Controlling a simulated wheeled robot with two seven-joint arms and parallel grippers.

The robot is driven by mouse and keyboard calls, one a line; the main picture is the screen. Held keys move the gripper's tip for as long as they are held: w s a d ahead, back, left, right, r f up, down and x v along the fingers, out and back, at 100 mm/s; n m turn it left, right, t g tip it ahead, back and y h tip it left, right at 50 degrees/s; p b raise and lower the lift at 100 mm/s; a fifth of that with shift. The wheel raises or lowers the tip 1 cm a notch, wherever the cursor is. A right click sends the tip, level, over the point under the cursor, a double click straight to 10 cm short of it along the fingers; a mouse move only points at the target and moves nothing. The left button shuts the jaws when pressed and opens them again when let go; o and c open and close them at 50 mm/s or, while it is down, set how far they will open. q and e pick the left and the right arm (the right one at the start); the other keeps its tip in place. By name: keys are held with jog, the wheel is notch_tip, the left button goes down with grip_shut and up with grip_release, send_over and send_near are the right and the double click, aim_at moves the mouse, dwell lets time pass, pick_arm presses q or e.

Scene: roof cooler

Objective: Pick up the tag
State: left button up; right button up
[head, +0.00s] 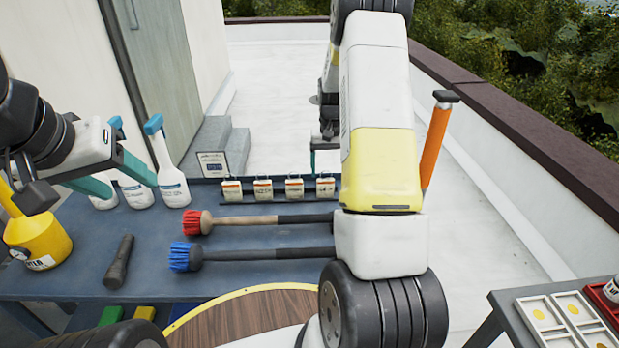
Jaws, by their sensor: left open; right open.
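Several small white tags with red-brown tops and dark loops stand in a row along the back edge of the blue table: a first tag (231,190), a second tag (263,189), a third tag (294,188) and a fourth tag (325,187). Their print is too small to read. My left gripper (114,179) is open, teal fingers apart, at the left in front of white spray bottles and well left of the tags. My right gripper (324,148) is above and behind the tags' right end, open, mostly hidden by my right arm. Neither visibly holds anything.
A red brush (197,222) and a blue brush (185,257) lie on the blue table (70,284) before the tags. An orange-handled tool (436,145) rises at right.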

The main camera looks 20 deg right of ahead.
aim_at(326, 180)
jog(key=f, duration=0.5)
jog(key=shift+w+a+f, duration=0.2)
jog(key=shift+a+f, duration=0.2)
jog(key=c, duration=1.5)
jog(key=shift+o, duration=0.2)
jog(key=shift+r, duration=0.1)
